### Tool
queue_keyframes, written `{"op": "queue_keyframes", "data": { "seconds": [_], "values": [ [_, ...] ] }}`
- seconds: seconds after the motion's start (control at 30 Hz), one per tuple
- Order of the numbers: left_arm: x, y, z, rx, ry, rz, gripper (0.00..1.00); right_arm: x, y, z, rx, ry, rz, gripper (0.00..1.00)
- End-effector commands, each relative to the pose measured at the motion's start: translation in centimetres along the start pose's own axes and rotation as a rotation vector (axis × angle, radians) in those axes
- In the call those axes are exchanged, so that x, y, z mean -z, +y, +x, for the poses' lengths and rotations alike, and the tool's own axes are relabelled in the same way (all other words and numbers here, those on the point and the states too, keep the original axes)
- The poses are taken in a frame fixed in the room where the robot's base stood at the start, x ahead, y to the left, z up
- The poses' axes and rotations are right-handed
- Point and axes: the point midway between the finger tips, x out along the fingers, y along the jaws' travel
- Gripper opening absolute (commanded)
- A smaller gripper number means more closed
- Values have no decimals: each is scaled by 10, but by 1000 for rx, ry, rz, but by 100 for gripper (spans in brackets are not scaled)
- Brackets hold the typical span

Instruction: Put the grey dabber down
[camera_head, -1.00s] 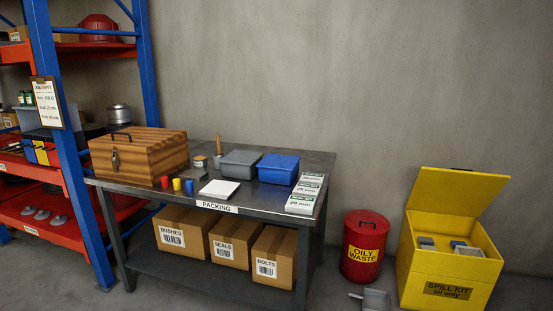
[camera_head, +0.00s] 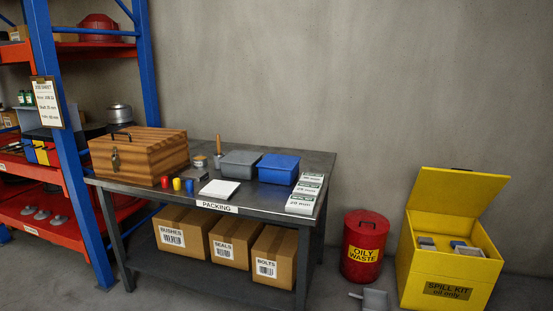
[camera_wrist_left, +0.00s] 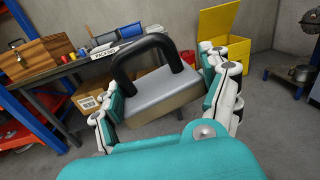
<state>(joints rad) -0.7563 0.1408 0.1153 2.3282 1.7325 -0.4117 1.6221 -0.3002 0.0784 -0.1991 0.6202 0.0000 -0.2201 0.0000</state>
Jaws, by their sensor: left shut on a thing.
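The grey dabber (camera_wrist_left: 152,88) is in the left wrist view. It is a grey slab with a black arched handle on top and a tan layer below. My left gripper (camera_wrist_left: 162,94) is shut on it, with one teal-and-white finger at each side. The dabber is in front of the packing bench (camera_wrist_left: 50,72), apart from it. My left gripper does not show clearly in the head view, and my right gripper is in neither view.
The bench (camera_head: 240,203) holds a wooden chest (camera_head: 138,152), a grey bin (camera_head: 240,163), a blue bin (camera_head: 278,168) and small items. A red oily waste can (camera_head: 361,247) and an open yellow spill kit (camera_head: 450,270) stand right. A grey object (camera_head: 375,300) is cut off below.

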Motion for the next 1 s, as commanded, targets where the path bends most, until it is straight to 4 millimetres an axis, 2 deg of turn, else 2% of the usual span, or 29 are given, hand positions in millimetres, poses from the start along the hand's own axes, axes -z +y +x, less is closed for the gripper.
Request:
{"op": "queue_keyframes", "data": {
  "seconds": [0.57, 0.8, 1.0],
  "values": [
    [-9, 2, 6, -173, -7, 0, 24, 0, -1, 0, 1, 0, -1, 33],
    [-16, 7, 11, -346, -13, -7, 24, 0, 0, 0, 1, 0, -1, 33],
    [-19, 10, 13, -417, -13, -2, 24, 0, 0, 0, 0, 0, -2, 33]
  ]
}}
